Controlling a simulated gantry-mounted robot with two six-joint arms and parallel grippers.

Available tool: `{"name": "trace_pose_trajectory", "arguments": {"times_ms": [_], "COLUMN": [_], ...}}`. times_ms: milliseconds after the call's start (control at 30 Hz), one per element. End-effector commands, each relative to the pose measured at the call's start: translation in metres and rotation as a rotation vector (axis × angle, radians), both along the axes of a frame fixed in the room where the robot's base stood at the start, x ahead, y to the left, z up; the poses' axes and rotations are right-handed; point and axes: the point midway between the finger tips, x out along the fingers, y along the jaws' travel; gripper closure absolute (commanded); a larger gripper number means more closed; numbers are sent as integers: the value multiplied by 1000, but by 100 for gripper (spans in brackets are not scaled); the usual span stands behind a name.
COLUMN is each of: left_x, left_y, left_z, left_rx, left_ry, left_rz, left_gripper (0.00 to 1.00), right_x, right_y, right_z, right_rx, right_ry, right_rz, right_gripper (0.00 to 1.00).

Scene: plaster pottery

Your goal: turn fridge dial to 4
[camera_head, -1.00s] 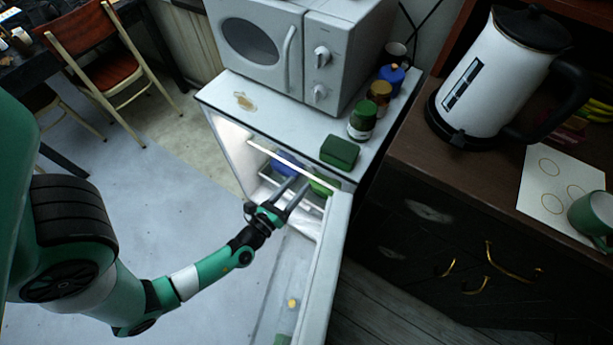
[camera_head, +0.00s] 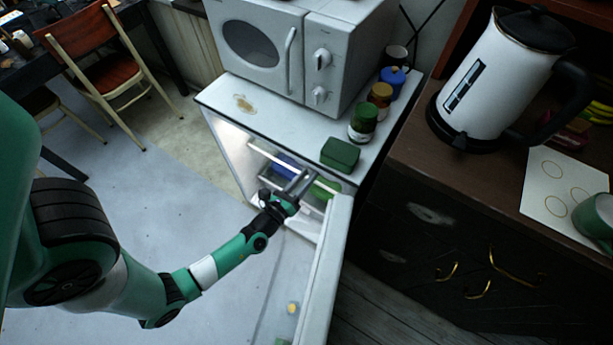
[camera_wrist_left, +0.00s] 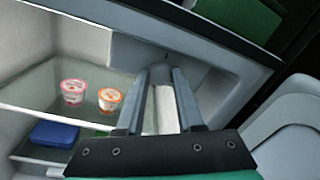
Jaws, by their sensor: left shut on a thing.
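The small white fridge (camera_head: 228,135) stands with its door (camera_head: 328,265) open and its inside lit. My left gripper (camera_head: 308,178) reaches into the upper part of the opening. In the left wrist view its fingertips (camera_wrist_left: 160,75) meet at a grey housing (camera_wrist_left: 218,68) under the fridge's top. They are shut on a small pale piece there, which appears to be the fridge dial. The fingers hide most of the dial, and its numbers cannot be read. My right gripper is in neither view.
Two yogurt cups (camera_wrist_left: 74,91) and a blue box (camera_wrist_left: 52,134) sit on the fridge shelves. A microwave (camera_head: 290,45), jars (camera_head: 363,122) and a green box (camera_head: 340,153) stand on top. The open door is close to the arm's right.

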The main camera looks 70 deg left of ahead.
Motion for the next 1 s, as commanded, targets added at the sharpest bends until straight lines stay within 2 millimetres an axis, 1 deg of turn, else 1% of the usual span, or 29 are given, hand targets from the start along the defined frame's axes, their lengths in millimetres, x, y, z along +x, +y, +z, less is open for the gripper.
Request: {"name": "trace_pose_trajectory", "arguments": {"times_ms": [267, 467, 667, 1000], "left_x": [0, 0, 0, 0], "left_y": [0, 0, 0, 0], "left_z": [0, 1, 2, 4], "left_rx": [7, 48, 142, 385], "left_ry": [4, 37, 110, 298], "left_rz": [0, 0, -1, -1], "left_gripper": [100, 100, 100, 100], "right_x": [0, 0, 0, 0], "right_y": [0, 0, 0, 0], "right_z": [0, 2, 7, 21], "right_rx": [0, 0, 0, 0], "right_ry": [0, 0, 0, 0], "right_rz": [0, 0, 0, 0], "right_gripper": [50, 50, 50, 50]}}
